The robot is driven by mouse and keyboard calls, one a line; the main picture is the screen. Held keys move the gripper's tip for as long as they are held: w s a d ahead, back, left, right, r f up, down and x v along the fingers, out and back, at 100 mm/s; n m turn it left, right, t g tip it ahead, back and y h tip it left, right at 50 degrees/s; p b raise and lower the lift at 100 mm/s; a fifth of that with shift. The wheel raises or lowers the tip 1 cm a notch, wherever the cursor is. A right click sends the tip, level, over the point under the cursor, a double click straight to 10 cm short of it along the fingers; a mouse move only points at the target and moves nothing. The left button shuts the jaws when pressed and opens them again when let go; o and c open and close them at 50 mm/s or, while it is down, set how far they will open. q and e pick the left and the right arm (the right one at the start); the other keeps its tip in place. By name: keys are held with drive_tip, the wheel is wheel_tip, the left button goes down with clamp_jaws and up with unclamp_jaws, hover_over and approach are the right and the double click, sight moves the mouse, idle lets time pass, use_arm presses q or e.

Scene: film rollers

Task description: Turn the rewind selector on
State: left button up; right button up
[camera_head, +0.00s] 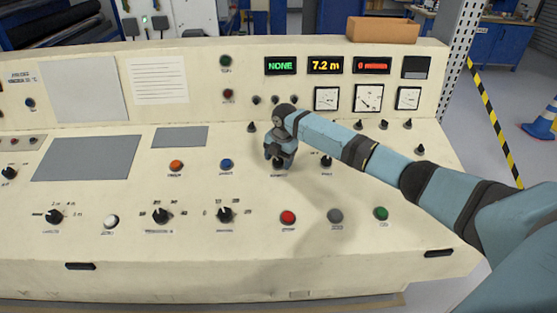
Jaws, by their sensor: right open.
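A cream control console (110,255) fills the view, with black selector knobs and coloured buttons. My right gripper (278,161) comes in from the right and points down at a black selector knob (278,167) in the middle of the panel. The gripper is open and its fingers are at or just above this knob, partly hiding it; I cannot tell if they touch. Another black selector (326,163) stands just right of it. The labels are too small to read, so I cannot tell which one is the rewind selector. My left gripper is not in view.
An orange button (176,166) and a blue button (226,165) lie left of the gripper. Red (288,217), grey (335,216) and green (381,213) buttons sit in front. Displays reading NONE (280,66) and 7.2 m (325,65) are behind. A brown box (383,30) rests on top.

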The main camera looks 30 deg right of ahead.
drive_tip(key=shift+f, duration=0.3)
drive_tip(key=c, duration=0.9)
